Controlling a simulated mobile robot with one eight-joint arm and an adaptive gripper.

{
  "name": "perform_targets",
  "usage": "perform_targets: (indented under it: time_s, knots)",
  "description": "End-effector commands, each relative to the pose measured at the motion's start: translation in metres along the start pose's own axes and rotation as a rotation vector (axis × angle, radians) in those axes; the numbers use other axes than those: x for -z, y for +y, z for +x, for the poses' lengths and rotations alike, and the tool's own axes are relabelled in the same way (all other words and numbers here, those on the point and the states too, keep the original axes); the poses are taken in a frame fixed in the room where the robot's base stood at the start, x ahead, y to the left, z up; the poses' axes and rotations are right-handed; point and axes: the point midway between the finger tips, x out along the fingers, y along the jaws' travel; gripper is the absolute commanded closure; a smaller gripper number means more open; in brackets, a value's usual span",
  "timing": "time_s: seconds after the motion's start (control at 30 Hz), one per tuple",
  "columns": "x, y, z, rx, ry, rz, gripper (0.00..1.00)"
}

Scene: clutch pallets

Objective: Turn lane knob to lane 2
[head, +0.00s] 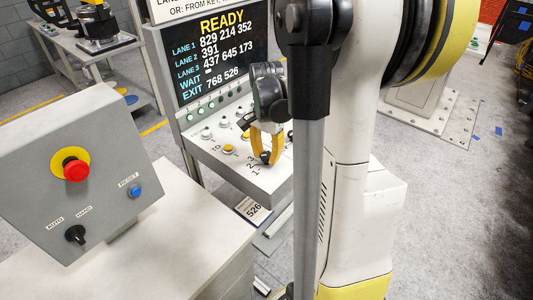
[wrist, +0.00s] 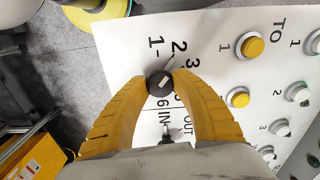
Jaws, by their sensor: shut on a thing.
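The lane knob (wrist: 158,84) is a small black round knob with a short white mark, on a white panel (wrist: 125,42) printed with 1, 2 and 3 beside it. The white mark slants up and to the right in the wrist view, roughly toward the 2; its exact setting is hard to tell. My gripper (wrist: 160,82) has its two yellow fingers shut on the knob, one tip on each side. In the head view my gripper (head: 265,160) reaches down onto the sloped panel, and its fingers hide most of the knob.
Yellow and white buttons (wrist: 252,46) sit right of the knob. A second small black knob (wrist: 167,138) lies below it, near IN and OUT. A READY screen (head: 222,60) stands behind the panel. A grey box with a red stop button (head: 76,170) stands at left.

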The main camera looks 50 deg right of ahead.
Motion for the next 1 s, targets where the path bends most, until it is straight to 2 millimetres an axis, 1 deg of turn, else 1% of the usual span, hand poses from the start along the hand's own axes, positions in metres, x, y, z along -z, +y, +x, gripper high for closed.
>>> perform_targets:
  time_s: [0.1, 0.37, 0.4, 0.47, 0.8, 0.87, 0.97, 1.0]
  knots:
    - [0.0, 0.0, 0.0, 0.0, 0.0, -0.057, 1.0]
    - [0.0, 0.0, 0.0, 0.0, 0.0, -0.064, 1.0]
    - [0.0, 0.0, 0.0, 0.0, 0.0, -0.064, 0.64]
    - [0.0, 0.0, 0.0, 0.0, 0.0, -0.063, 0.46]
    - [0.0, 0.0, -0.002, 0.0, 0.0, -0.062, 0.45]
    - [0.0, 0.0, -0.007, 0.0, 0.0, -0.062, 0.45]
    - [0.0, 0.0, -0.022, 0.0, 0.0, -0.062, 0.45]
    - [-0.001, 0.001, -0.03, 0.0, 0.0, -0.062, 0.45]
